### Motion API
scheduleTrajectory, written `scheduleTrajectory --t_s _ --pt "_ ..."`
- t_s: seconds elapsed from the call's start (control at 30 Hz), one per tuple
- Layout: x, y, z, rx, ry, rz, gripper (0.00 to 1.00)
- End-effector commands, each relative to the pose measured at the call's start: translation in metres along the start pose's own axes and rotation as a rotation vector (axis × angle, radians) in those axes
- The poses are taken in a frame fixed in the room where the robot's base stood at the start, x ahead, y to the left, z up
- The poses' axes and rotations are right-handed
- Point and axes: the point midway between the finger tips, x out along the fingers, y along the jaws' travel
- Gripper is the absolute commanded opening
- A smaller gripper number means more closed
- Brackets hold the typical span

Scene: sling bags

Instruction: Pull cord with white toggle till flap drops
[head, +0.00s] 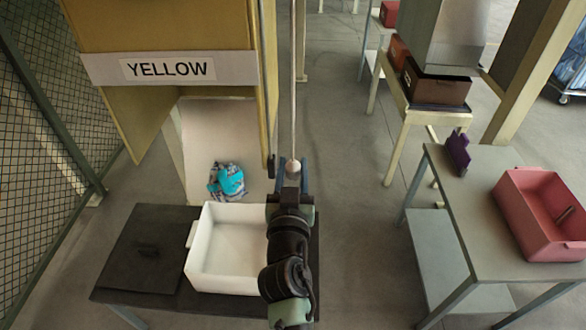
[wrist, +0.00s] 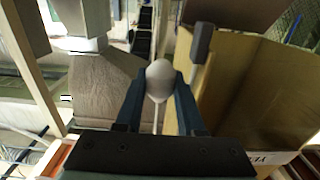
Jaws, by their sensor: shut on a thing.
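The white toggle (head: 292,165) hangs at the end of a pale cord (head: 293,80) right of the yellow hopper (head: 165,28) labelled YELLOW. My gripper (head: 291,172) is shut on the toggle. In the wrist view the rounded toggle (wrist: 159,72) sits between my two fingertips (wrist: 159,88). A pale sloping panel (head: 215,130) runs down below the hopper. A teal and grey cloth bundle (head: 228,180) lies low on it. I cannot tell whether this panel is the flap or a chute.
A white tray (head: 193,262) stands empty on the dark table below the panel. A dark grey hanging piece (wrist: 200,42) is close right of my fingers in the wrist view. A grey table at right holds a red bin (head: 535,225) and a purple item (head: 458,152).

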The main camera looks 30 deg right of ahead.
Motion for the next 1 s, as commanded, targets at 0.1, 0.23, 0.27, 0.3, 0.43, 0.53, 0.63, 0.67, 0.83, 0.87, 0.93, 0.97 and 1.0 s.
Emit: scheduleTrajectory --t_s 0.1,0.23,0.27,0.3,0.43,0.53,0.63,0.67,0.83,0.87,0.93,0.97,1.0 --pt "0.0 0.0 0.001 -0.001 -0.004 0.001 0.0" --pt "0.0 0.0 0.001 -0.001 -0.004 0.001 0.4" --pt "0.0 0.0 0.002 -0.001 -0.004 0.001 0.45" --pt "0.0 0.0 0.002 -0.001 -0.004 0.001 0.52" --pt "0.0 0.0 0.001 -0.001 -0.003 0.001 0.68" --pt "0.0 0.0 0.001 -0.001 -0.002 0.0 0.68" --pt "0.0 0.0 0.0 -0.001 -0.002 0.0 0.68" --pt "0.0 0.0 0.0 0.0 -0.002 0.0 0.68" --pt "-0.009 -0.001 0.002 -0.001 -0.003 -0.001 0.68" --pt "-0.012 -0.001 0.002 0.0 -0.002 -0.001 0.68" --pt "-0.021 -0.001 0.003 -0.001 -0.003 -0.001 0.68" --pt "-0.026 -0.001 0.003 -0.001 -0.003 -0.001 0.68" --pt "-0.033 -0.001 0.004 -0.002 -0.003 -0.002 0.68"
